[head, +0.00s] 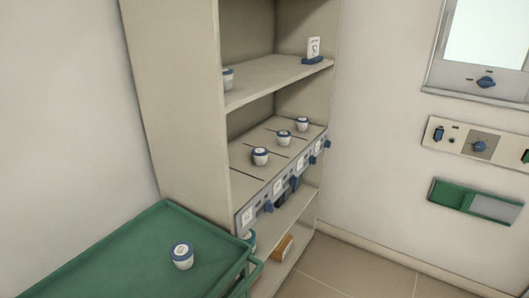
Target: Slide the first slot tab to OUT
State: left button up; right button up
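A beige shelf unit has a slotted middle shelf (247,173) with dark divider lines. Its front rail carries white labels (248,215) and blue tabs. The nearest blue tab (268,206) is beside the nearest label; another blue tab (295,183) is further along, and more follow toward the far end. The lettering is too small to read, so I cannot tell the tab positions. Three white jars with blue lids stand on this shelf: a near jar (260,157), a middle jar (283,138) and a far jar (302,125). Neither of my grippers is in view.
A green tray (120,262) at the lower left holds a jar (182,257) and stands close to the shelf's near end. The upper shelf holds a jar (228,78) and a sign (313,48). A brown box (283,249) sits below. A wall panel (463,140) is at right.

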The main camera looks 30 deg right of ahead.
aim_at(269, 206)
jog(key=z, duration=1.3)
